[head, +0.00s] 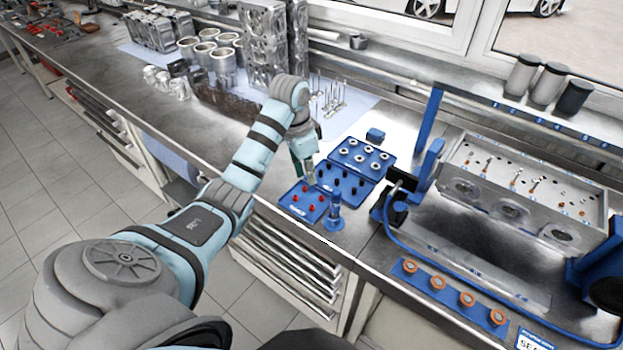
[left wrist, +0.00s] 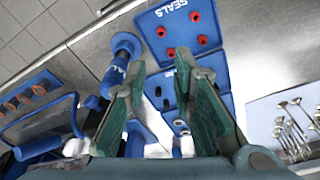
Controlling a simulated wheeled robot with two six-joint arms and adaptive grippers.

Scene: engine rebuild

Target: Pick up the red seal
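Several red seals (head: 306,199) stand on pegs in a small blue tray (head: 290,211) near the front edge of the bench. The same red seals (left wrist: 194,17) and the tray (left wrist: 147,22) marked SEALS show at the top of the left wrist view. My left gripper (head: 306,177) hangs above the blue trays, just behind the red seals. In the left wrist view my left gripper (left wrist: 160,85) has its green-padded fingers wide apart with nothing between them. The fingertips are apart from the red seals. My right gripper is not in view.
A blue tray of black seals (head: 344,187) and one of pale rings (head: 362,158) adjoin the red seals' tray. A blue upright tool (head: 335,212) stands close to its right. The cylinder head (head: 523,180) sits in a blue-framed fixture further right.

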